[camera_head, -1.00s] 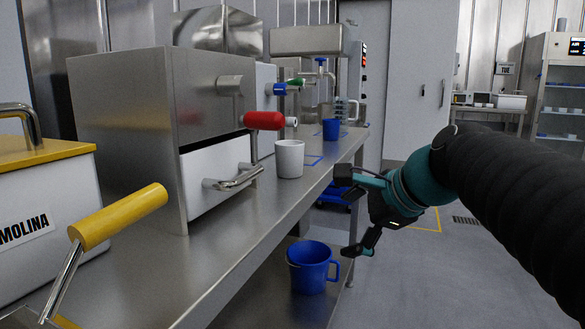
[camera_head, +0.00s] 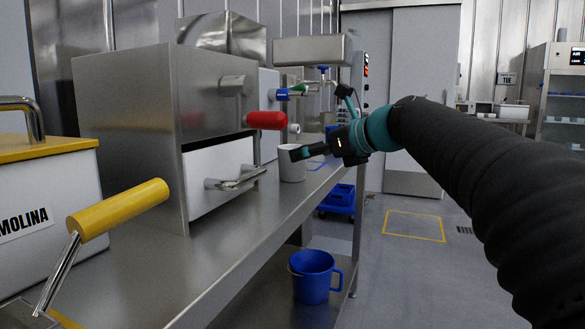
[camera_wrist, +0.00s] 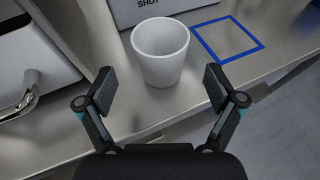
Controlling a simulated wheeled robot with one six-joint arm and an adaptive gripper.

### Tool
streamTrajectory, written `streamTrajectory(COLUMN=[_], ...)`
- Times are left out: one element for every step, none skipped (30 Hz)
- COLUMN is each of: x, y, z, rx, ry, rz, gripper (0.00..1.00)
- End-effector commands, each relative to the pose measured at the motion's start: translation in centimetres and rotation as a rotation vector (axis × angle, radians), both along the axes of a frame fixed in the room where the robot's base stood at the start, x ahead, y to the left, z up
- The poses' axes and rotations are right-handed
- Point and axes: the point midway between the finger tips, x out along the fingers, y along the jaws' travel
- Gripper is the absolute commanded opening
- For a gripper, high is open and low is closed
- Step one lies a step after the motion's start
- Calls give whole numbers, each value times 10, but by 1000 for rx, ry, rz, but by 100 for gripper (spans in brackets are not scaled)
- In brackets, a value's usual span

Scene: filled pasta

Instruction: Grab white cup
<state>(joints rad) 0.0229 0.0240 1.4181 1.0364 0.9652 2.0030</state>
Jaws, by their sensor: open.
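The white cup (camera_head: 291,163) stands upright on the steel counter, right of the steel machine with the red handle. In the wrist view the white cup (camera_wrist: 160,52) stands ahead of my gripper (camera_wrist: 158,90), roughly centred between the two spread fingers. My gripper (camera_head: 318,123) is open and empty. In the head view it is at the cup's right, and one finger overlaps the cup's upper right side. I cannot tell whether it touches the cup; in the wrist view the fingertips look apart from it.
A blue square outline (camera_wrist: 228,40) is marked on the counter right of the cup. A metal drawer handle (camera_head: 236,180) juts out to the cup's left. A blue mug (camera_head: 312,277) stands on the lower shelf. The counter's front edge is close to the cup.

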Motion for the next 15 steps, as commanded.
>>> streamTrajectory(x=[4,5,7,8,9,9,10,11,12,14,15,18,21,23,27], y=[5,7,8,9,10,11,11,12,14,15,17,20,22,25,29], z=[-3,-4,-5,-5,-5,-6,-6,-7,-8,-10,-11,-14,-16,-18,-20], rx=[0,0,0,-1,0,0,0,0,-1,-1,0,0,0,0,0], ry=[1,1,1,1,0,0,0,0,1,1,1,3,3,2,1], rz=[3,2,2,1,0,0,0,0,1,1,2,2,2,2,2], gripper=[93,93,93,93,93,93,93,93,93,93,93,93,93,93,93])
